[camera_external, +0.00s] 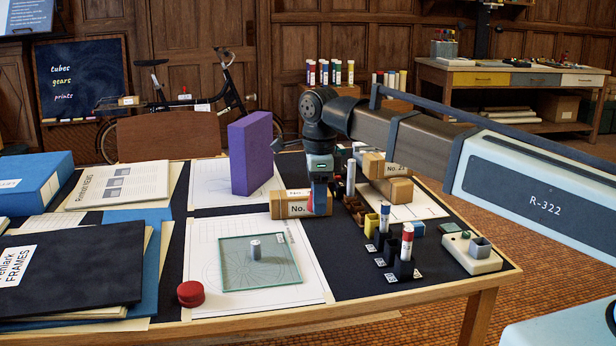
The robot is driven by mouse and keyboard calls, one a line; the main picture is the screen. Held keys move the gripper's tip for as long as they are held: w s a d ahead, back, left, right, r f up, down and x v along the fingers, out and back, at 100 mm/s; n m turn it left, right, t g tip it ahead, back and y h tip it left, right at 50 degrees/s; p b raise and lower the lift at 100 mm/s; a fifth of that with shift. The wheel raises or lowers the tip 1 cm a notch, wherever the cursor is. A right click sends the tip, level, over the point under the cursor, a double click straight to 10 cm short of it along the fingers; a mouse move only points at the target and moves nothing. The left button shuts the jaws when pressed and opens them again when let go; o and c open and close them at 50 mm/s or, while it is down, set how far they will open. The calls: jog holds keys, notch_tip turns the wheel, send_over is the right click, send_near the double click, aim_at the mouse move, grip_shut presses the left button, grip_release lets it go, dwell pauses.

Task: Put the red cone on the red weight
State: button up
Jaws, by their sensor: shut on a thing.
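A round, squat red weight (190,293) stands at the front left of the table, beside the white drawing sheet. My gripper (320,203) points down at the middle of the table, just by the right end of a box marked "No." It is shut on a small red thing (310,204), which I take for the red cone. Most of it is hidden by the fingers and the box, so its shape does not show clearly. The weight is well to the left and nearer the camera, apart from my gripper.
A tall purple block (251,154) stands behind left. Marker holders (403,268) and cardboard boxes (390,189) are at right. A dark folder (70,268) lies left.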

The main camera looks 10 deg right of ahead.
aim_at(193, 287)
jog(key=shift+s+a+r+n, duration=0.4)
jog(key=shift+s+a, duration=1.8)
jog(key=shift+a, duration=2.4)
jog(key=shift+s+a+r+n, duration=0.2)
jog(key=shift+s+a+r, duration=0.35)
jog(key=shift+s+a, duration=2.9)
jog(key=shift+s+a+r+n, duration=0.4)
jog(key=shift+s+a, duration=0.6)
jog(key=shift+a, duration=4.8)
jog(key=shift+f, duration=4.65)
jog(key=shift+f, duration=0.15)
jog(key=o, duration=1.1)
jog(key=shift+c, duration=0.2)
notch_tip(193, 287, up, 12)
